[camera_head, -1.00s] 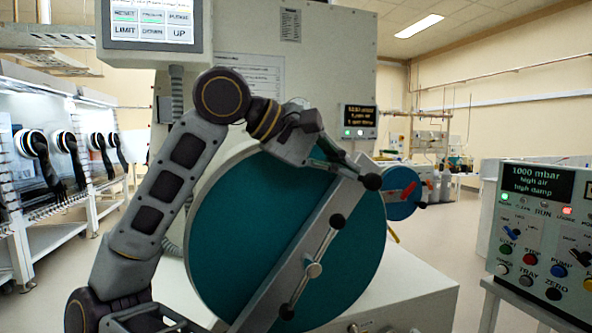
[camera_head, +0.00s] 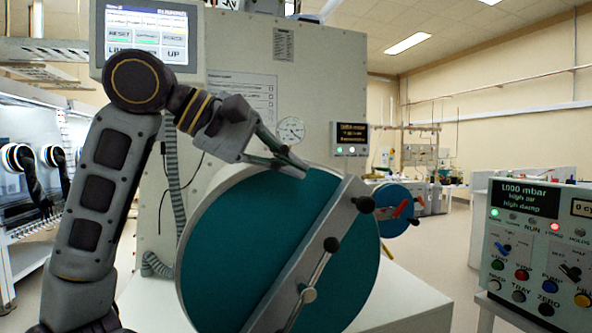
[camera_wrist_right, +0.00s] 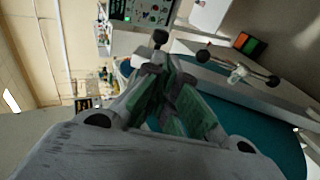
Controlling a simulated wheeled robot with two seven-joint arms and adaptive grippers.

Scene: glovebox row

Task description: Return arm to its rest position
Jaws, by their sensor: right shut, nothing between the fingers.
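My right arm (camera_head: 95,190) rises on the left of the head view and bends over at the top. Its gripper (camera_head: 300,169) is shut and empty, pointing right and down at the upper edge of the round teal door (camera_head: 235,240). I cannot tell how much gap there is to the door. In the right wrist view the green-padded fingers (camera_wrist_right: 160,75) are together with nothing between them. My left gripper is not in view.
A grey bar (camera_head: 325,235) crosses the door, with a black-knobbed handle (camera_head: 316,270). A touchscreen panel (camera_head: 147,35) is behind my elbow. A control box (camera_head: 535,240) stands at the right. Gloved boxes (camera_head: 35,170) line the left.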

